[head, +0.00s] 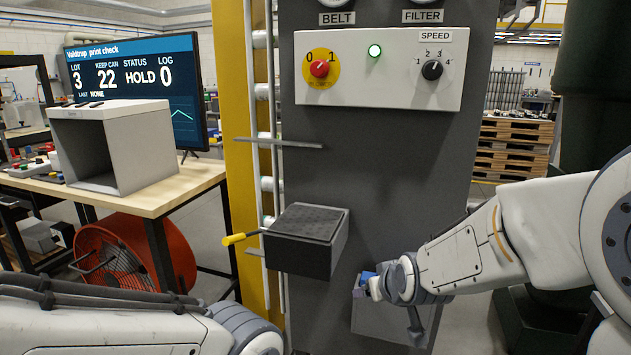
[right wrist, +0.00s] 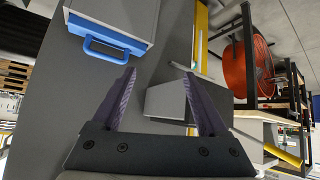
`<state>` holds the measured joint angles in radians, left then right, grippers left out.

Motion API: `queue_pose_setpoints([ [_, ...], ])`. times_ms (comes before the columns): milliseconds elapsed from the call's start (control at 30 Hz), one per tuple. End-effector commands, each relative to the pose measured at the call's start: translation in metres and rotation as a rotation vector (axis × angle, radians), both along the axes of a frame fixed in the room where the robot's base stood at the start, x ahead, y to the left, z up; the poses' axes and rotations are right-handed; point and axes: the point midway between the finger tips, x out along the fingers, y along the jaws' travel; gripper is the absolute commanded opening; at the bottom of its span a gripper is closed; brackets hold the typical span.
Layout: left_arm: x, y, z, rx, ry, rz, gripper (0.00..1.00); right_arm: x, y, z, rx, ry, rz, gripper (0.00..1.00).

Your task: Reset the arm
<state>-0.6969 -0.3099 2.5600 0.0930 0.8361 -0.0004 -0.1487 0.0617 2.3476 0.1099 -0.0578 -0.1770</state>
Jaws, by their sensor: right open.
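My right arm comes in from the right in the head view, and its gripper (head: 366,287) is in front of the dark grey machine panel, low down. In the right wrist view the gripper (right wrist: 160,74) has its two dark fingers spread apart, with nothing held between them. My left arm lies across the bottom left of the head view; its gripper is out of view.
A black-topped box (head: 305,228) with a yellow-handled lever (head: 233,239) juts from the machine. A blue handle (right wrist: 116,50) on a grey unit is near one right finger. A table (head: 165,199) stands left.

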Motion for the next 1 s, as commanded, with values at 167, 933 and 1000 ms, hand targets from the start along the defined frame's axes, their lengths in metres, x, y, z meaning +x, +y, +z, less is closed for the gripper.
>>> queue_pose_setpoints([
  [167,0.0,0.0,0.0,0.0,0.0,0.0,0.5,-0.056,-0.028,-0.043,0.005,0.223,-0.069,0.77],
  [933,0.0,0.0,-0.04,0.0,0.0,0.0,0.5,-0.189,0.0,-0.108,-0.058,0.618,0.019,0.77],
  [1000,0.0,0.0,-0.047,0.0,0.0,0.0,0.5,-0.198,0.011,-0.11,-0.07,0.629,0.061,0.77],
])
